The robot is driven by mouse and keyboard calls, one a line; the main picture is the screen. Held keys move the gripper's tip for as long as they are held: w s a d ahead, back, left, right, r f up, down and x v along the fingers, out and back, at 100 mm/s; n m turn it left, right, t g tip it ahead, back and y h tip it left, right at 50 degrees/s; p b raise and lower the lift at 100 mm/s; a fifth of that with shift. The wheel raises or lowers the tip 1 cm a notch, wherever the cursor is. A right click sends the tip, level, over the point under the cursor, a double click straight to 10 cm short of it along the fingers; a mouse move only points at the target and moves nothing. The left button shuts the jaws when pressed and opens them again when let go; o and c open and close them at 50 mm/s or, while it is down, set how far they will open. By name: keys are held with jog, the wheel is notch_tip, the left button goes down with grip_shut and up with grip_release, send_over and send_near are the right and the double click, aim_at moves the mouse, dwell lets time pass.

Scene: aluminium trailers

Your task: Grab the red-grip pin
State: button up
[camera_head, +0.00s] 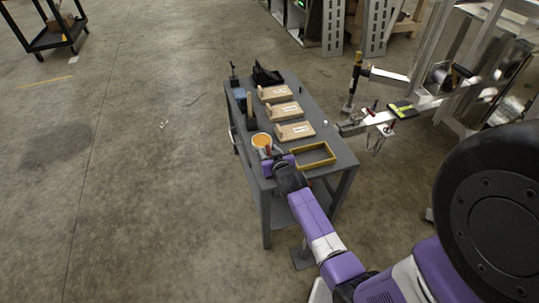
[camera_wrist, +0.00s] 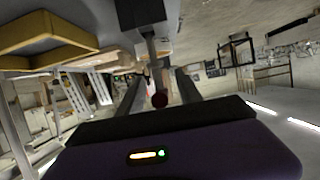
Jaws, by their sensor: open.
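A pin with a dark red round grip (camera_wrist: 160,100) shows in the wrist view, with a grey stem leading to a dark block. My gripper (camera_wrist: 159,84) is open, with one dark finger on each side of the red grip. I cannot tell whether either finger touches it. In the head view my gripper (camera_head: 272,156) is low at the near left edge of the grey table (camera_head: 342,152), beside the orange-filled round container. A small bit of red shows there, but the rest of the pin is hidden or too small to tell.
The table carries cardboard boxes (camera_head: 295,131), a yellow frame-like tray (camera_head: 314,154), a round container (camera_head: 261,140) and a black holder (camera_head: 266,75). An aluminium trailer (camera_head: 440,95) with a hitch stands to the right.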

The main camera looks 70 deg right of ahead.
jog(key=shift+x, duration=0.95)
grip_shut()
jog(key=shift+r, duration=0.15)
